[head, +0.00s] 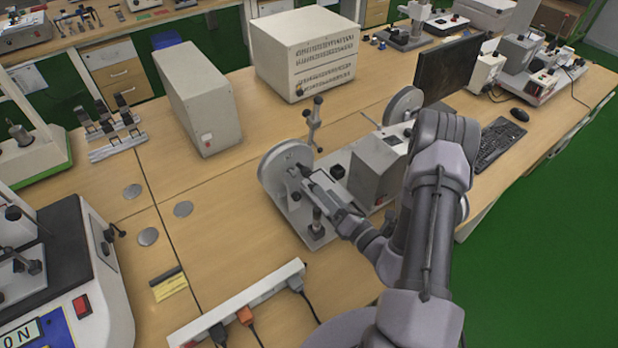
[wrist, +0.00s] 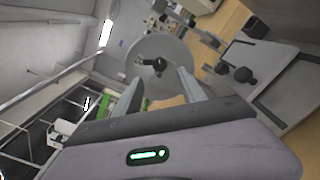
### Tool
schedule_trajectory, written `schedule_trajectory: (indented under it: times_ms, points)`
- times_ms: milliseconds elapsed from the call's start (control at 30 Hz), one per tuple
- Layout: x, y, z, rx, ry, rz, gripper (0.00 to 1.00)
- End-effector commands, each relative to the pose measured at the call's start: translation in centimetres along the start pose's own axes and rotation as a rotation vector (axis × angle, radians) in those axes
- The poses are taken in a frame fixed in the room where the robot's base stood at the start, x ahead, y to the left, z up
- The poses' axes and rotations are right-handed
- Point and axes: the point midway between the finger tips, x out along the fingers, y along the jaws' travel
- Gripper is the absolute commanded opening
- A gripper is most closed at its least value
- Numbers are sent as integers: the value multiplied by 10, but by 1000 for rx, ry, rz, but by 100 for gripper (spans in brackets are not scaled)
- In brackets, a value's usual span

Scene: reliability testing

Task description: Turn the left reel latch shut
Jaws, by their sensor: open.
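The left reel (head: 279,158) is a grey disc standing upright at the left end of a bench-top machine (head: 318,232). It also shows in the wrist view as a round grey disc (wrist: 178,50). The left reel latch (wrist: 154,63) is a small dark piece at the middle of the disc in the wrist view; its exact angle is hard to tell. My gripper (head: 304,175) is open at the hub side of the left reel. In the wrist view its two fingers (wrist: 160,80) reach toward the latch, one on each side. I cannot tell if they touch it. My gripper partly hides the hub in the head view.
The machine's grey box (head: 378,168) stands right of the left reel. A second reel (head: 404,105) and a post (head: 314,125) stand behind. A power strip (head: 240,303) with plugs lies in front. The table left of the reel is mostly clear.

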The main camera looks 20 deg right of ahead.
Motion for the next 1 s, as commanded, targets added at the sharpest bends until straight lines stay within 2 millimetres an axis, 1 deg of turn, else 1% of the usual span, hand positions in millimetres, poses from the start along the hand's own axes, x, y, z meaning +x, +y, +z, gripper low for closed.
schedule_trajectory:
  times_ms: [33, 100, 200, 300, 433, 667, 700, 767, 800, 933, 1000]
  points:
    - [15, 1, -1, -6, 3, 6, 49]
    - [34, 1, -1, -5, 2, 5, 49]
    - [55, 1, 0, -4, 0, 3, 49]
    - [69, 0, 0, -3, 0, 2, 49]
    - [78, 0, 1, -2, -1, 0, 49]
    - [79, 0, 1, -2, -1, 0, 49]
    - [79, 0, 1, -2, -1, 0, 47]
    - [79, 0, 1, -2, -1, -1, 35]
    - [79, 0, 1, -2, -1, -1, 27]
    - [79, 0, 1, -2, -1, -1, 1]
    - [79, 0, 1, -2, -1, -1, 0]
